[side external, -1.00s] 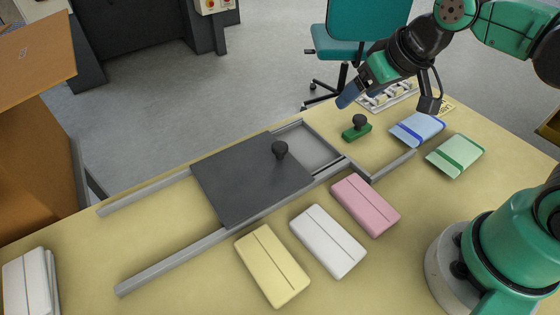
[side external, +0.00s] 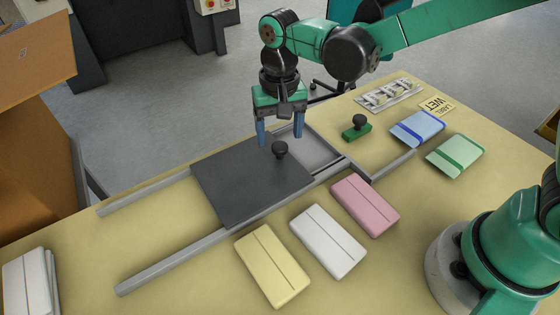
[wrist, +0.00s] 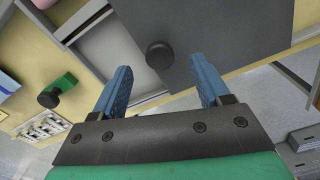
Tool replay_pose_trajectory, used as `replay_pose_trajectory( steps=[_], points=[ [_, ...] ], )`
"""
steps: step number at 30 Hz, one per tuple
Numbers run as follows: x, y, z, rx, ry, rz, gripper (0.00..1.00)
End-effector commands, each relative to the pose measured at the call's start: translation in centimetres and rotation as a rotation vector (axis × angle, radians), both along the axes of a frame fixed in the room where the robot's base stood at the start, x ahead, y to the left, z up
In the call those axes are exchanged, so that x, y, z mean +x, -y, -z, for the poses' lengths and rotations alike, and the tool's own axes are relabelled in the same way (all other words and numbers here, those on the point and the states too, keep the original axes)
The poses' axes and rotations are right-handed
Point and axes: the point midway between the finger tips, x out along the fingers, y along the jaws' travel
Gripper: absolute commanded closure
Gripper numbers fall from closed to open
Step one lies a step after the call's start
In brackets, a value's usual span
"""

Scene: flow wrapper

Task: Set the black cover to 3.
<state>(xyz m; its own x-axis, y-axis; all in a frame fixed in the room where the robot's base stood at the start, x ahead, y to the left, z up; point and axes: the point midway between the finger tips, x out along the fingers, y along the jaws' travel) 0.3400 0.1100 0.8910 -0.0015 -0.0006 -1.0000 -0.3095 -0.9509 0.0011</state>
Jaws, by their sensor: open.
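The black cover (side external: 238,186) is a dark flat plate lying across two grey rails, with a round black knob (side external: 280,149) near its far right edge. A grey recess (side external: 306,150) lies uncovered to the right of the cover. My gripper (side external: 281,141) is open and empty above the knob's end of the cover, its blue fingers pointing down. In the wrist view the cover (wrist: 215,35) fills the upper right, and the knob (wrist: 159,55) shows just beyond and between the two fingers (wrist: 163,88). I see no scale with a 3.
A green block with a black knob (side external: 356,128) stands right of the frame. Yellow (side external: 271,265), white (side external: 328,241) and pink (side external: 365,205) packs lie in front. Blue (side external: 417,129) and green (side external: 455,156) packs and a label plate (side external: 437,105) lie at the right.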

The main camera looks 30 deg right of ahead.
Motion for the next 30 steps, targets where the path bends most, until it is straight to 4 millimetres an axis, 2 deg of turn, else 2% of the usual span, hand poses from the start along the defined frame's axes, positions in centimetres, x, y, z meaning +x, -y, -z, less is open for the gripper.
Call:
replay_pose_trajectory(
  steps=[6, 14, 17, 21, 22, 30],
  points=[
    [0.0, 0.0, 2.1, 0.001, 0.001, -0.001, 0.31],
    [0.0, 0.0, 2.3, 0.001, 0.001, -0.001, 0.31],
    [0.0, 0.0, 2.3, 0.001, 0.001, -0.001, 0.54],
    [0.0, 0.0, 2.3, 0.001, 0.001, -0.001, 0.93],
    [0.0, 0.0, 2.3, 0.001, 0.001, -0.001, 1.00],
    [0.0, 0.0, 2.3, 0.001, 0.001, -0.001, 1.00]
  ],
)
